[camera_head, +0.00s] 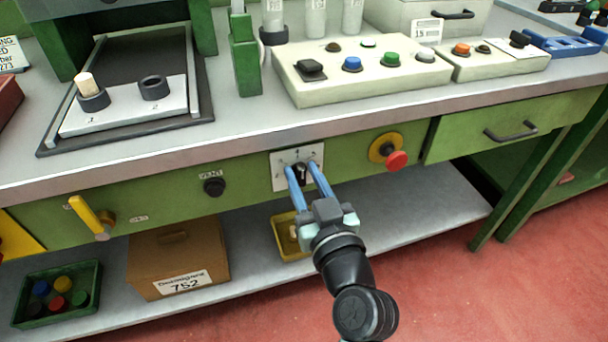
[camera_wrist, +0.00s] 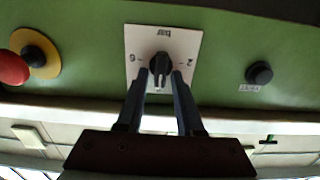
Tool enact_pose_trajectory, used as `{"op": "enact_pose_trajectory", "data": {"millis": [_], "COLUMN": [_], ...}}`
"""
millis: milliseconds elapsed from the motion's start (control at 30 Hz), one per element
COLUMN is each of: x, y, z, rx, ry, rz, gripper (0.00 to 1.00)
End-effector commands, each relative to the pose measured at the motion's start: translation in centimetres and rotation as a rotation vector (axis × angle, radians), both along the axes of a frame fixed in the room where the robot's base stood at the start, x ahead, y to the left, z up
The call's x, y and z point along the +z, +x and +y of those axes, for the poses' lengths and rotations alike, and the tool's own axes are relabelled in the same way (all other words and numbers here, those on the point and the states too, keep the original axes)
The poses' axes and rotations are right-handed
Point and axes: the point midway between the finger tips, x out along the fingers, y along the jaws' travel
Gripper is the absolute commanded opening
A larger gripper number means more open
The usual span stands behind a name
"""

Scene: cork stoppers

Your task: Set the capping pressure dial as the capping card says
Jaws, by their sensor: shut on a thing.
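The dial is a black knob (camera_wrist: 160,64) on a white plate (camera_head: 279,178) set in the green bench front. In the wrist view the plate reads "bar" upside down, with numbers and tick marks around the knob. My gripper (camera_head: 301,167) reaches the plate with its two blue fingers, one on each side of the knob. In the wrist view my gripper (camera_wrist: 159,74) is shut on the knob. The fingers hide part of the plate, and I cannot read the exact setting. No capping card is clearly readable; a cut-off card (camera_head: 10,55) stands at the far left.
A red button (camera_head: 397,161) on a yellow disc is right of the dial; a black vent knob (camera_head: 214,187) and yellow lever (camera_head: 91,217) are left. Above is a button console (camera_head: 350,85) with a small tag (camera_head: 428,31). A box (camera_head: 178,260) and yellow bin (camera_head: 286,242) sit on the shelf below.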

Motion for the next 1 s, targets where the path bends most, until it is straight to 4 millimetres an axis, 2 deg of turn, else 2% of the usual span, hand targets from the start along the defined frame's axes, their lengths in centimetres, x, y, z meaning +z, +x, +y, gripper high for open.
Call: {"op": "enact_pose_trajectory", "data": {"millis": [367, 1000], "x": [0.02, -0.18], "y": [0.05, 0.22], "z": [-0.21, -0.73], "rx": [0.0, -0.001], "ry": [0.162, 0.732], "rz": [0.055, 0.24], "gripper": [0.0, 0.0]}}
